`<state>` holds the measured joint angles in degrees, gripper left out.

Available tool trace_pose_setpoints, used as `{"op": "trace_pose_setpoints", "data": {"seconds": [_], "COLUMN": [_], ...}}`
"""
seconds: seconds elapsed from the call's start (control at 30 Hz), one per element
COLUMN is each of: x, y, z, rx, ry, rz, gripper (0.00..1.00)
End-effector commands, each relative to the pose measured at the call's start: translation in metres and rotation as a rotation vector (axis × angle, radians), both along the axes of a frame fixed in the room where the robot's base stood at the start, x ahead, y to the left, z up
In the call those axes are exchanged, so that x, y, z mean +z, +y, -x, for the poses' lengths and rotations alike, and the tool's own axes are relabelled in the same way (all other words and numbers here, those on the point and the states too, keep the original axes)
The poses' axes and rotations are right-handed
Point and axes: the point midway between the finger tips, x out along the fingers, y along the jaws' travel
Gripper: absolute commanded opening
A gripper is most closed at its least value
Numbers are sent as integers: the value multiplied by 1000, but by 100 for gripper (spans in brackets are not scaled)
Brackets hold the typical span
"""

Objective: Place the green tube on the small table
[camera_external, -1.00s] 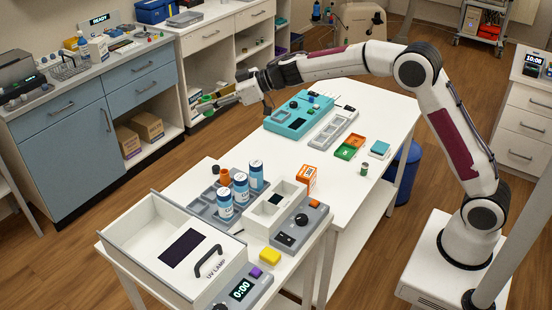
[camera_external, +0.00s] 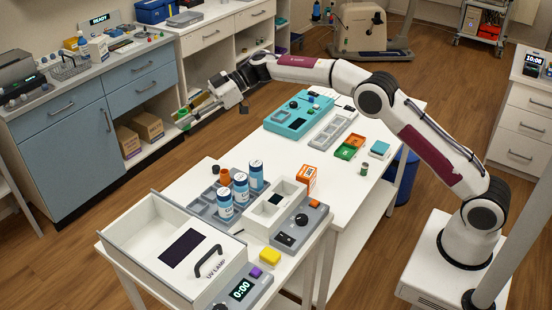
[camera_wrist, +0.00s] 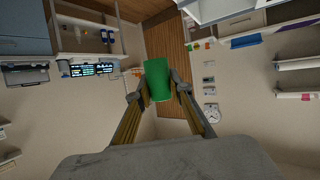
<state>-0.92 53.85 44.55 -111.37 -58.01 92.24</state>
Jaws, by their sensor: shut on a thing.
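My gripper (camera_wrist: 159,88) is shut on the green tube (camera_wrist: 158,76), which sits between its two fingertips in the wrist view. In the external view my gripper (camera_external: 187,115) is in the air left of the white tables, in front of the blue-doored cabinet. I cannot tell which is the small table.
The middle table holds a teal device (camera_external: 291,122), an orange-and-green tray (camera_external: 350,147) and a small green can (camera_external: 364,169).

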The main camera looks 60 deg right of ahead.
Motion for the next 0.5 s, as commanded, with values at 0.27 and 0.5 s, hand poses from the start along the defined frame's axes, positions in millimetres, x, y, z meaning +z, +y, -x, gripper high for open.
{"op": "trace_pose_setpoints", "data": {"seconds": [0.27, 0.5], "x": [-23, -48], "y": [12, 18], "z": [3, 7], "rx": [110, 190], "ry": [1, 2], "rz": [-1, -1], "gripper": [3, 3]}}
